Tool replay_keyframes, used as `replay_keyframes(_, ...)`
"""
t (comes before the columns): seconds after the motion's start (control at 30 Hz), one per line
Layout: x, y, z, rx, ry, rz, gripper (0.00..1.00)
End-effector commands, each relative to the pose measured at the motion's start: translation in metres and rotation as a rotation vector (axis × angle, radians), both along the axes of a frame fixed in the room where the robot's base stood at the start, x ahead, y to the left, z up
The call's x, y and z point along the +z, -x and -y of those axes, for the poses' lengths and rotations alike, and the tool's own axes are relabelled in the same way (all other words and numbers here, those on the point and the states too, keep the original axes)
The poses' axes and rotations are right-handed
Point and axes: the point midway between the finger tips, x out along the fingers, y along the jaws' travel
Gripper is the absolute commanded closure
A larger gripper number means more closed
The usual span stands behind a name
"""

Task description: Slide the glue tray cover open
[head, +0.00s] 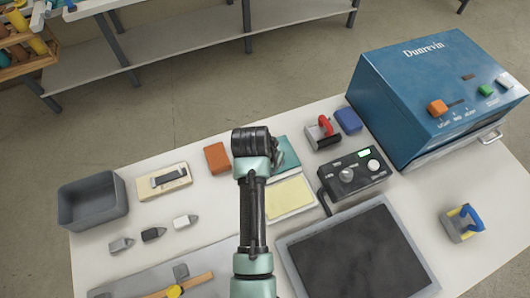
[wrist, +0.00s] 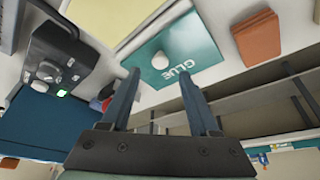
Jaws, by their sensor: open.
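The teal glue tray cover (wrist: 198,58), marked GLUE, has a round white knob (wrist: 160,60) on its top in the wrist view. Beside it is the pale yellow part of the glue tray (wrist: 112,22). In the head view the cover (head: 290,147) is partly hidden by my arm, and the yellow part (head: 290,196) lies in front of it. My gripper (wrist: 157,74) is open and empty. Its two fingers point towards the cover, with the knob between their tips in the picture. I cannot tell whether either finger touches the cover or knob.
An orange-brown block (head: 217,158) lies left of the cover. A black control box (head: 352,173) and a red-handled tool (head: 323,132) stand to the right. A blue Dunrevin machine (head: 435,95) fills the back right. A dark plate (head: 355,255) lies in front.

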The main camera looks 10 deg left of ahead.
Motion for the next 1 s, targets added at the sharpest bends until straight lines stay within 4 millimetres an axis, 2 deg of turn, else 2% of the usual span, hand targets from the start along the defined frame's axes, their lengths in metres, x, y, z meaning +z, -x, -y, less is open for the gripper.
replay_keyframes(0.3, 0.053, 0.022, -0.004, 0.001, 0.000, 0.002, 0.38)
replay_keyframes(0.47, 0.071, 0.029, -0.005, 0.002, 0.000, 0.001, 0.38)
replay_keyframes(0.63, 0.079, 0.033, -0.005, 0.001, 0.000, 0.000, 0.38)
replay_keyframes(1.0, 0.079, 0.033, -0.005, 0.001, 0.000, -0.001, 0.38)
